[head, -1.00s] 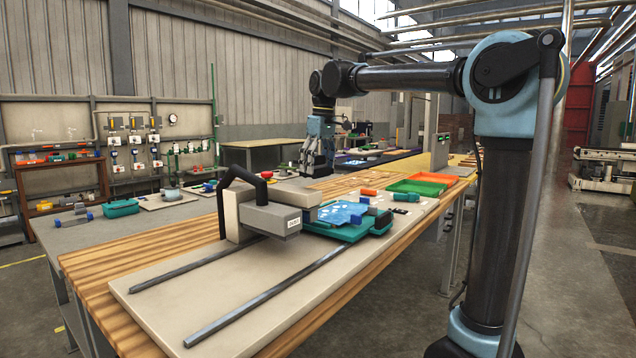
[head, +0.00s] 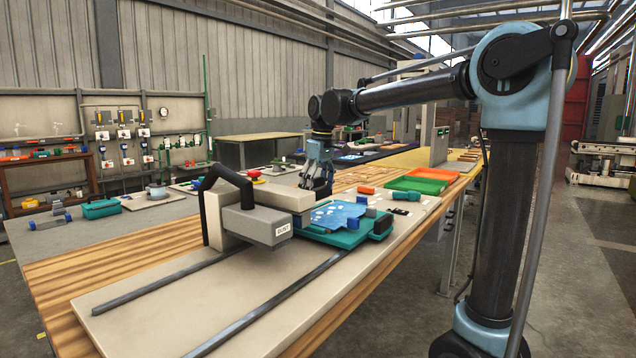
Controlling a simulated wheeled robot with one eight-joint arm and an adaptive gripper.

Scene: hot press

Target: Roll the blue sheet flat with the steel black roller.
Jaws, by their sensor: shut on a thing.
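The blue sheet (head: 337,214) with pale spots lies on the teal tray (head: 345,238), beside the grey press carriage, and looks uneven. My gripper (head: 319,188) is just beyond the sheet, past the back end of the press. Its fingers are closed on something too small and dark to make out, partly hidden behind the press. I cannot clearly identify the steel black roller. Small blue blocks (head: 362,200) sit by the sheet, and a dark piece (head: 382,225) lies at the tray's right edge.
The press (head: 250,222) with a black handle stands on a pale board with two rails (head: 180,281). Green (head: 416,185) and orange (head: 430,174) trays lie farther back, with an orange block (head: 366,190) before them. The board's near part is clear.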

